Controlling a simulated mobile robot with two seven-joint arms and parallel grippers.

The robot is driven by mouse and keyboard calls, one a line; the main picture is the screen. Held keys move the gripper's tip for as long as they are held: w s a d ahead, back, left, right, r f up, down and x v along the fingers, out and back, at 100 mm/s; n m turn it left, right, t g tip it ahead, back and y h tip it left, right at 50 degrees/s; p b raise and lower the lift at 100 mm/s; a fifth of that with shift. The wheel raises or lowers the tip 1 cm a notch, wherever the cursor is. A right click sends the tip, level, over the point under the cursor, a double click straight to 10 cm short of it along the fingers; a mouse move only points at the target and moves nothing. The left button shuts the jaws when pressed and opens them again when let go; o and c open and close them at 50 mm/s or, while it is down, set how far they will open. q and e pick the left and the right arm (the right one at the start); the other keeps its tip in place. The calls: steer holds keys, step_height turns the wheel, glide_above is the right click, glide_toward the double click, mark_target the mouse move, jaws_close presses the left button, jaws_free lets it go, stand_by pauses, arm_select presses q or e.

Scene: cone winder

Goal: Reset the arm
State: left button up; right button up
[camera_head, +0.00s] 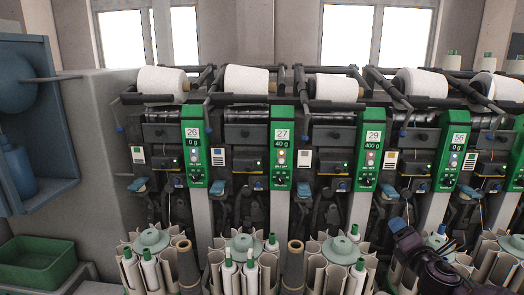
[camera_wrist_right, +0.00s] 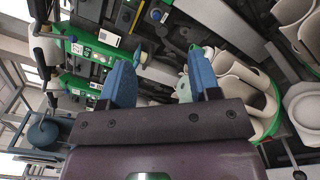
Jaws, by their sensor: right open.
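My right gripper (camera_head: 400,226) comes in from the lower right in the head view, in front of the cone winder (camera_head: 335,130). Its two blue fingers stand apart with nothing between them in the right wrist view (camera_wrist_right: 160,78). It is near the lower part of the station marked 56 (camera_head: 459,138), by the bobbin holders. I cannot tell whether it touches the machine. My left gripper does not show.
Large white yarn cones (camera_head: 247,79) lie along the top rail. Round magazines with white bobbins (camera_head: 150,270) line the lower front. A green bin (camera_head: 38,262) stands at the lower left, below a blue cabinet (camera_head: 45,120).

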steer(key=s+a+f+m+g+y, duration=0.2)
steer(key=s+a+f+m+y, duration=0.1)
steer(key=s+a+f+m, duration=0.9)
steer(key=s+d+f+m+g+h, duration=0.1)
steer(key=s+f+m+g, duration=0.1)
steer(key=s+f+m, duration=0.4)
steer(key=s+d+f+m+g+h, duration=0.1)
steer(key=s+f+m, duration=0.5)
steer(key=s, duration=1)
step_height(320, 180, down, 2)
steer(key=shift+d+m+g+h, duration=0.3)
steer(key=shift+d+g, duration=0.15)
steer(key=shift+g, duration=0.25)
steer(key=shift+c, duration=0.3)
